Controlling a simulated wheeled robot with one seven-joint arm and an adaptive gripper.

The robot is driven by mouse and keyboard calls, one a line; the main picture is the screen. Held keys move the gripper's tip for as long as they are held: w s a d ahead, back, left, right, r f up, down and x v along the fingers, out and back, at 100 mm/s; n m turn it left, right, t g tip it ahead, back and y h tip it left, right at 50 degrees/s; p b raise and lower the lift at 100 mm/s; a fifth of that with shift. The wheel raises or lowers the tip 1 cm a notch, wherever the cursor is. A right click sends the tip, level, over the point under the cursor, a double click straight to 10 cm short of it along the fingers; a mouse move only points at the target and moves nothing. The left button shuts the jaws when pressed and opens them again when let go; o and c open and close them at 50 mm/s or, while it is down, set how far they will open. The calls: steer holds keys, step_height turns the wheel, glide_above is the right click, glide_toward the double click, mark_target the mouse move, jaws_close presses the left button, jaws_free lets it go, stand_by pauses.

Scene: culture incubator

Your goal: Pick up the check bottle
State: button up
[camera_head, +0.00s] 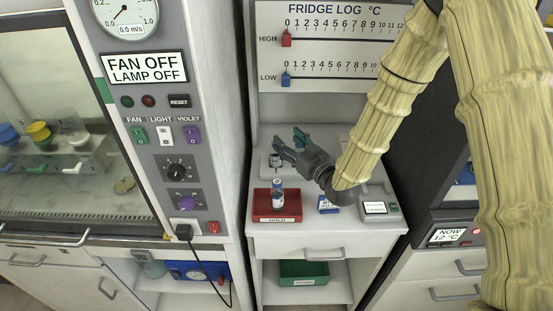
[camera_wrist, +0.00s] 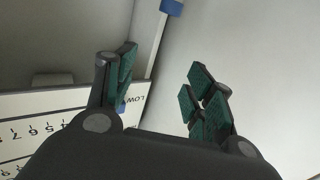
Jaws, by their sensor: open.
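A small bottle with a blue and white label (camera_head: 278,187) stands upright in the red tray (camera_head: 262,206), whose front label reads HOLD. A second small dark bottle (camera_head: 275,160) shows at the back left on a pale stand, close by my gripper's fingers. I cannot tell which is the check bottle. My gripper (camera_head: 288,141) is open above the bench, its fingers pointing to the back left. In the wrist view the open green-padded fingers (camera_wrist: 160,88) have nothing between them, and no bottle shows there.
A blue item (camera_head: 328,204) and a small device with a display (camera_head: 379,208) are on the bench right of the red tray. The FRIDGE LOG board (camera_head: 330,52) stands behind. A cabinet with switches (camera_head: 165,136) bounds the left.

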mark_target(276, 156)
steer(key=f+b, duration=0.1)
steer(key=w+f+b, duration=0.1)
steer(key=f, duration=0.1)
steer(key=w+a+f+b, duration=0.1)
steer(key=f+b, duration=0.1)
steer(key=shift+f, duration=0.25)
steer(key=shift+f+p+x, duration=0.2)
steer(key=shift+p+x, duration=0.4)
steer(key=shift+x, duration=0.9)
steer(key=shift+f+p+x, duration=0.2)
steer(key=shift+p+x, duration=0.35)
steer(key=shift+x, duration=0.95)
steer(key=shift+d, duration=0.1)
jaws_close()
